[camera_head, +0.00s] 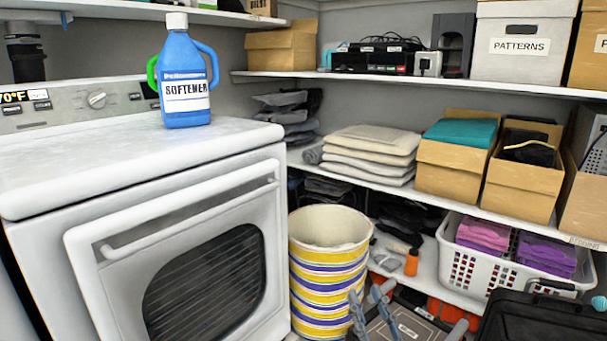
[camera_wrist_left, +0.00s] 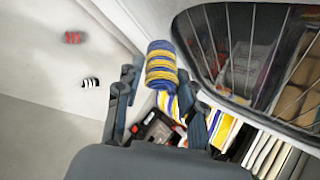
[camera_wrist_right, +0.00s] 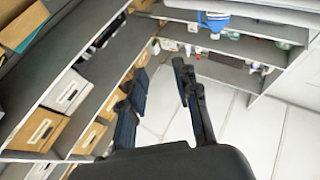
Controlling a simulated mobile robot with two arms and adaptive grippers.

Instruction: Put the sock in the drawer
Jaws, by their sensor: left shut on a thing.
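My left gripper (camera_wrist_left: 157,82) shows in the left wrist view, shut on a rolled yellow-and-blue striped sock (camera_wrist_left: 161,62), whose end stands out beyond the fingertips. The left gripper is outside the head view. My right gripper (camera_head: 367,300) is low in the head view, right of the striped bin. In the right wrist view (camera_wrist_right: 158,75) its fingers are apart, with nothing between them. No drawer can be made out for certain. A red item (camera_wrist_left: 73,37) and a black-and-white item (camera_wrist_left: 90,83) lie on a pale surface in the left wrist view.
A white front-loading machine (camera_head: 130,190) fills the left, with a blue softener bottle (camera_head: 185,65) on top. A yellow, blue and white striped bin (camera_head: 325,285) stands beside it. Shelves behind hold folded cloths (camera_head: 370,150), boxes and a white laundry basket (camera_head: 470,270).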

